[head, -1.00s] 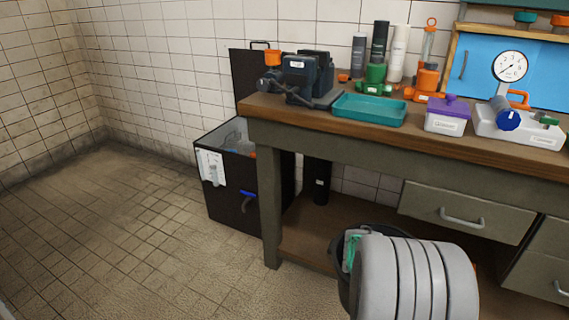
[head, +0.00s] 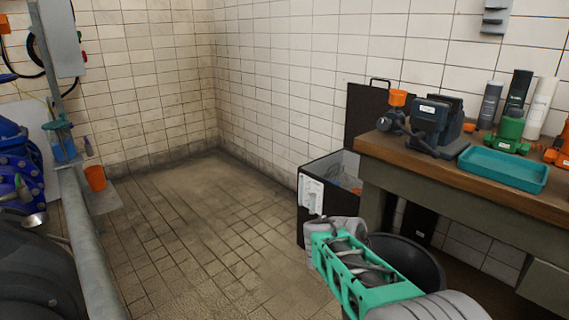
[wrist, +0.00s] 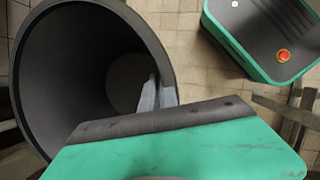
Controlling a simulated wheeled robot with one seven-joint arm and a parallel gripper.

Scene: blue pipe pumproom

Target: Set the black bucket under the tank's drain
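The black bucket (head: 412,257) shows in the head view at the lower right, partly hidden behind my arm. In the wrist view the bucket (wrist: 60,60) fills the left side, its mouth towards the camera, and looks empty. My gripper (wrist: 158,94) is at its rim, with the grey fingers shut about the wall and one finger inside. The fingertips are hidden in the head view. A large dark rounded body (head: 40,268), perhaps the tank, stands at the lower left of the head view. I cannot make out a drain on it.
A workbench (head: 450,190) stands at the right, with a dark open bin (head: 325,190) beside it. A grey pipe (head: 88,245) and blue flanged equipment (head: 18,165) line the left, near an orange cup (head: 96,178). The tiled floor between is clear.

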